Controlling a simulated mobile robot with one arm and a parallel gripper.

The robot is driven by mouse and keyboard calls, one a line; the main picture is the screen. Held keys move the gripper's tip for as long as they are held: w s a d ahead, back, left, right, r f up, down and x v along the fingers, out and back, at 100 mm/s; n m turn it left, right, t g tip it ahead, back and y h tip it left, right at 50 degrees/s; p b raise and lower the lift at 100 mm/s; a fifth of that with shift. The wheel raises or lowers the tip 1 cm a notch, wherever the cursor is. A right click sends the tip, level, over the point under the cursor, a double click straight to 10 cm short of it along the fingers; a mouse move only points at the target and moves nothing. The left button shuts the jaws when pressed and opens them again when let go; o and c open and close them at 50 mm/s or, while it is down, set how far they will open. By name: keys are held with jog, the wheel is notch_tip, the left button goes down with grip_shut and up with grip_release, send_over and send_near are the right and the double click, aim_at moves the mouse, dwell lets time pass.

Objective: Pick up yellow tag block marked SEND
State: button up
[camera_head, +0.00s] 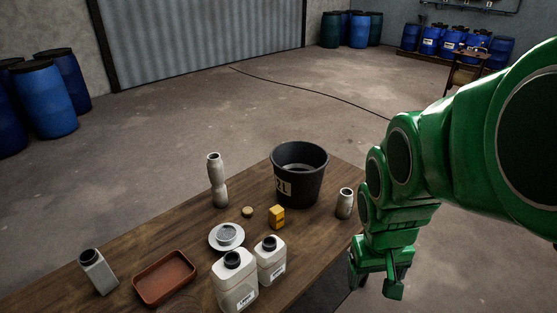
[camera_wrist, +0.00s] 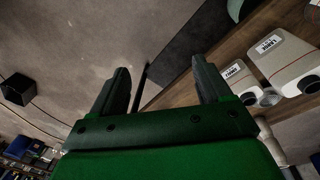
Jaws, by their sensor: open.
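The yellow tag block (camera_head: 277,217) stands on the wooden table (camera_head: 200,255), just in front of the black bucket (camera_head: 299,178). Any marking on it is too small to read. My gripper (camera_head: 376,285) is at the right, beyond the table's right edge, apart from the block. In the wrist view my gripper (camera_wrist: 163,90) shows two dark fingers spread apart with nothing between them. The yellow block does not show in the wrist view.
Two white jugs (camera_head: 235,282) (camera_head: 271,260) stand near the front edge. A saucer (camera_head: 227,237) with a grey piece, a cork-coloured disc (camera_head: 248,211), a pale bottle (camera_head: 216,182), a grey jar (camera_head: 345,204), a brown tray (camera_head: 165,277) and a grey bottle (camera_head: 97,272) surround the block.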

jog(key=w+d+f+n+t, duration=0.1)
jog(key=w+f+t, duration=0.15)
jog(key=w, duration=0.55)
jog(key=w+f+n+t, duration=0.1)
jog(key=w+f, duration=0.2)
jog(key=w, duration=0.5)
jog(key=n+t+y, duration=0.5)
jog(key=t+y, duration=0.1)
jog(key=y, duration=0.3)
send_near(280, 215)
jog(key=x, duration=0.5)
jog(key=shift+w, duration=0.4)
jog(key=shift+a+f+t+y, duration=0.1)
jog(key=shift+a+t+y, duration=0.25)
jog(key=shift+a, duration=0.2)
jog(key=shift+x, duration=1.05)
jog(key=shift+w+a+f, duration=0.35)
jog(key=shift+w+f, duration=0.2)
jog(key=shift+w, duration=0.05)
jog(key=shift+x, duration=1.95)
jog(key=shift+d+f, duration=0.15)
